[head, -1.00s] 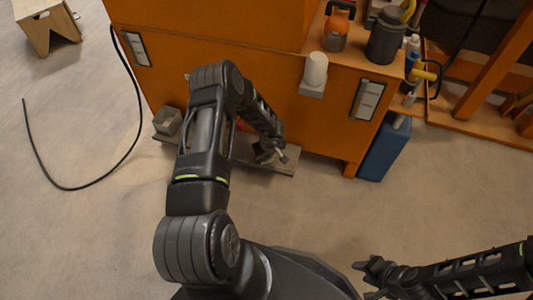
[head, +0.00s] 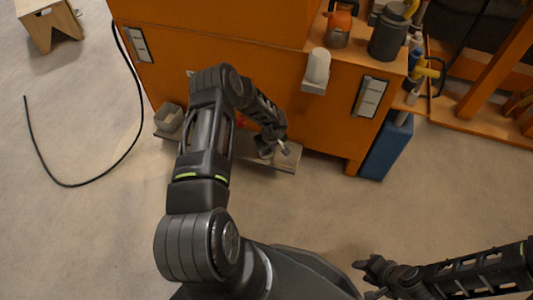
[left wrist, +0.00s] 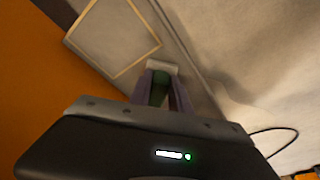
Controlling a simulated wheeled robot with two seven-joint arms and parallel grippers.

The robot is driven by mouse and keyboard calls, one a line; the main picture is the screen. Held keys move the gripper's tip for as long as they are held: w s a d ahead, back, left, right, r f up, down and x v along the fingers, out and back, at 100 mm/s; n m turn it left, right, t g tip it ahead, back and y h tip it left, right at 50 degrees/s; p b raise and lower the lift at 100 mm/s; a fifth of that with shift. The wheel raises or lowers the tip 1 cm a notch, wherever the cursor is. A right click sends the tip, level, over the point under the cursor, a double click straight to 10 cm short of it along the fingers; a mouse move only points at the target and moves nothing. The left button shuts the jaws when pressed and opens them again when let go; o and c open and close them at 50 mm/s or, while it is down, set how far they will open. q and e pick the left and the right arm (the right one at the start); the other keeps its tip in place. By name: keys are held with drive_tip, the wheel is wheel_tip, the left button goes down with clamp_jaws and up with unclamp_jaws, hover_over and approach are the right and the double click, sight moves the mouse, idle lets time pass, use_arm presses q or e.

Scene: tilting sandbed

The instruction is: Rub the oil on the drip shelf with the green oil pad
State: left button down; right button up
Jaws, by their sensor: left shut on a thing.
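The drip shelf (head: 288,158) is a narrow grey ledge low on the front of the orange cabinet. In the left wrist view its grey surface (left wrist: 88,43) carries a thin yellowish outline. My left gripper (head: 268,151) is over the right part of the shelf. In the left wrist view the gripper (left wrist: 162,92) is shut on the green oil pad (left wrist: 160,88), near the shelf's edge. I cannot tell whether the pad touches the shelf. No distinct oil patch shows. My right gripper (head: 370,279) is open and empty above the floor at the lower right.
A grey box (head: 168,118) sits at the shelf's left end. A white cup (head: 318,66) stands on a small bracket on the cabinet. A blue container (head: 387,150) stands right of the cabinet. A black cable (head: 75,185) lies on the floor at left. Floor in front is clear.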

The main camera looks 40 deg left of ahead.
use_arm(q)
drive_tip(key=shift+w, duration=0.25)
drive_tip(key=shift+w+d, duration=0.1)
drive_tip(key=shift+w+a+f+b, duration=0.1)
drive_tip(key=shift+w+a+b, duration=0.05)
drive_tip(key=shift+w+b, duration=0.35)
drive_tip(key=shift+w+a+f+b, duration=0.15)
drive_tip(key=shift+w+b, duration=0.15)
drive_tip(key=shift+w, duration=0.3)
drive_tip(key=shift+w+a+r+b, duration=0.3)
drive_tip(key=shift+w+r+b, duration=0.1)
drive_tip(key=shift+w, duration=0.3)
drive_tip(key=shift+r, duration=0.1)
drive_tip(key=p+v, duration=0.1)
drive_tip(key=v, duration=0.1)
drive_tip(key=p+v, duration=0.1)
drive_tip(key=p, duration=0.1)
drive_tip(key=a+p+v, duration=0.1)
drive_tip(key=p+v, duration=0.1)
drive_tip(key=shift+w+r, duration=0.25)
drive_tip(key=shift+r, duration=0.25)
drive_tip(key=shift+a+p+v, duration=0.15)
drive_tip(key=shift+p+v, duration=0.5)
drive_tip(key=shift+v, duration=0.05)
drive_tip(key=shift+a+p+v, duration=0.15)
drive_tip(key=shift+p+v, duration=0.45)
drive_tip(key=shift+v, duration=0.15)
